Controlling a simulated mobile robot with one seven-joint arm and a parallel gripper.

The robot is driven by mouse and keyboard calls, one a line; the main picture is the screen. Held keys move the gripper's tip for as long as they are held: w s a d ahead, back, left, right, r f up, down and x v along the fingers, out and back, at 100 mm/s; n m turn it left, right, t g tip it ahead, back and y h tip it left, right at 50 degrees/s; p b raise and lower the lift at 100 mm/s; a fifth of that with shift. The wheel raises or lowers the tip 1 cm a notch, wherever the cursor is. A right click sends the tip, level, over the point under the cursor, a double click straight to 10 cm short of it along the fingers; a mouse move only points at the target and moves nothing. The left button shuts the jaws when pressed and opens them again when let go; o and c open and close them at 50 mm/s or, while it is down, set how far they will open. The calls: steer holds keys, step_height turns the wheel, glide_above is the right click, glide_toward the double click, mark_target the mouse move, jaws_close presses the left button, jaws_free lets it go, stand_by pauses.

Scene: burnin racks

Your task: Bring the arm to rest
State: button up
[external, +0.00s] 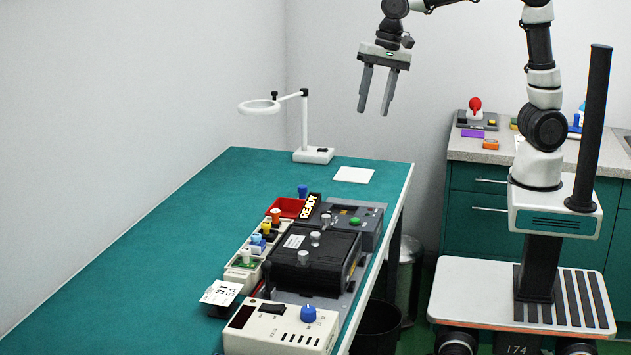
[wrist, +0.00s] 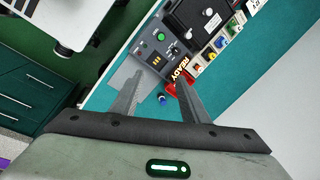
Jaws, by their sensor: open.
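My gripper (external: 374,108) hangs in the air above the far right part of the teal bench (external: 150,240), fingers pointing down. Its two grey fingers are apart with nothing between them. In the wrist view my gripper (wrist: 155,92) is also open and empty, with the bench's far end below it. My arm reaches up from its base on the right and over toward the bench, clear of everything on it.
A black test unit (external: 312,262) with a READY sign (external: 310,206) stands on the bench. A white power box (external: 280,328) is in front; a ring lamp (external: 313,154) and white card (external: 353,174) are behind. A grey-topped counter (external: 480,150) stands at the back right.

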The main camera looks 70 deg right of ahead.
steer(key=s+d+n+t, duration=0.1)
steer(key=s+d+n, duration=0.2)
steer(key=s, duration=0.6)
steer(key=s+d+r+n+t+h+p, duration=0.1)
steer(key=s+d+n+t, duration=0.1)
steer(key=s+n, duration=0.6)
steer(key=shift+s+d+r+t, duration=0.3)
steer(key=shift+s+d, duration=0.4)
steer(key=shift+s, duration=0.3)
steer(key=shift+c, duration=0.3)
